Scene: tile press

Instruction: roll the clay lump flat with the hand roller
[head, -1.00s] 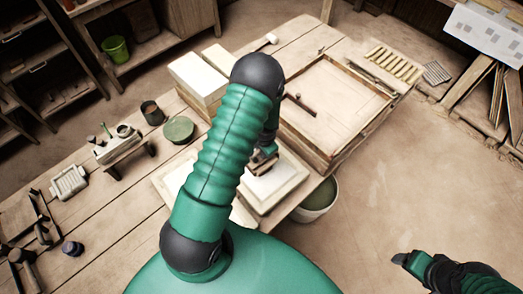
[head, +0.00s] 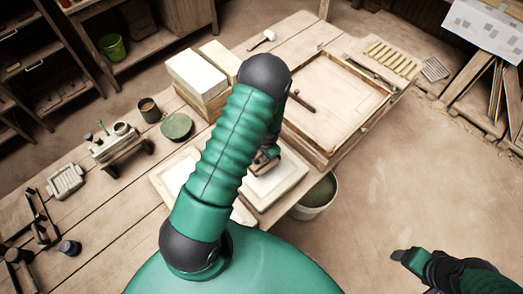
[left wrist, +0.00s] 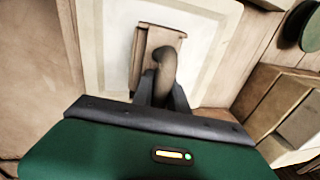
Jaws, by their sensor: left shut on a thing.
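My left gripper (head: 266,164) is low over a pale square slab (head: 284,181) at the table's front edge, partly hidden by my arm.
A shallow wooden tray (head: 372,125) with a dark rod stands right of my left arm. A bucket (head: 318,198) is beside the table's front edge. Pale blocks (head: 195,72) and a green round dish (head: 176,126) stand to the left. Bare floor lies at the right.

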